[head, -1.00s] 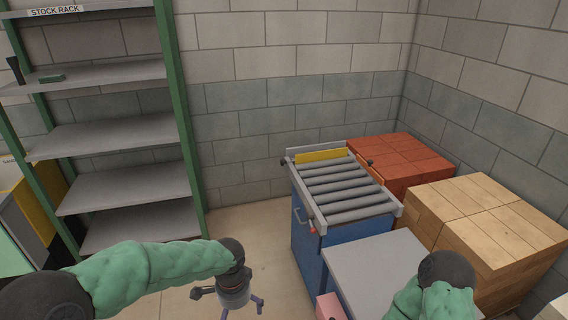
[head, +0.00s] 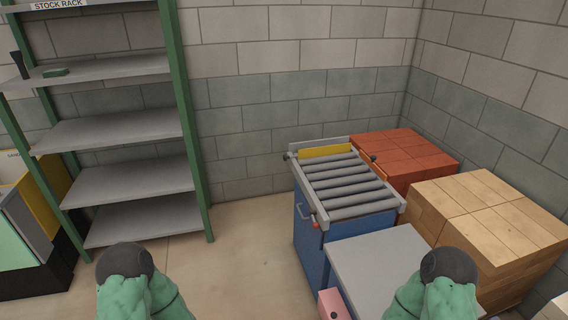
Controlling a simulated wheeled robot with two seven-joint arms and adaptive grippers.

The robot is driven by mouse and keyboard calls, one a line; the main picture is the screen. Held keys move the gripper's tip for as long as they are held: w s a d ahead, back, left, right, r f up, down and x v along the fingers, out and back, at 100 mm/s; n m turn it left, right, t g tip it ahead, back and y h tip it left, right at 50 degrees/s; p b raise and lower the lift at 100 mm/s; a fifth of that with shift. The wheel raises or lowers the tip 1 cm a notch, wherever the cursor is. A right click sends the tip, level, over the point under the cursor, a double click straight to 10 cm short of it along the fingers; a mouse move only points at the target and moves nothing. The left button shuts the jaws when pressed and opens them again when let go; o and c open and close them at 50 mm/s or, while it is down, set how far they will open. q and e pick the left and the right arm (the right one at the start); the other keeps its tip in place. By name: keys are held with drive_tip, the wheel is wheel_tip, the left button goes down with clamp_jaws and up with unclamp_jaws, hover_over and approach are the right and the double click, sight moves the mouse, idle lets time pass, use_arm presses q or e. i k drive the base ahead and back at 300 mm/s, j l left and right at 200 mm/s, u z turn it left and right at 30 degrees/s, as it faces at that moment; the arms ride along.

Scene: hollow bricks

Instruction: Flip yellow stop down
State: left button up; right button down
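The yellow stop (head: 325,151) is a flat yellow plate standing up across the far end of the grey roller conveyor (head: 345,185), against its end rail. The conveyor sits on a blue cabinet (head: 309,244). Small dark knobs show at the far corners of the frame, and a red-tipped part (head: 314,220) is at its near left corner. Both my arms show only as green sleeves with dark round joints at the bottom edge, left and right. Both grippers are out of the picture, and neither arm reaches the conveyor.
A grey table (head: 375,262) adjoins the conveyor's near end, with a pink block (head: 333,304) beside it. Red bricks (head: 408,160) and tan bricks (head: 485,225) are stacked on the right. A stock rack (head: 120,135) stands left. Floor between rack and conveyor is clear.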

sight(329, 150)
drive_tip(key=i+j+u, duration=0.1)
drive_tip(key=i+j, duration=0.15)
drive_tip(key=i, duration=0.45)
drive_tip(key=i+j+u, duration=0.1)
drive_tip(key=i, duration=0.55)
drive_tip(key=i+j+u, duration=0.1)
drive_tip(key=i+j, duration=0.15)
drive_tip(key=i, duration=0.45)
drive_tip(key=i+j+u, duration=0.1)
drive_tip(key=i, duration=0.6)
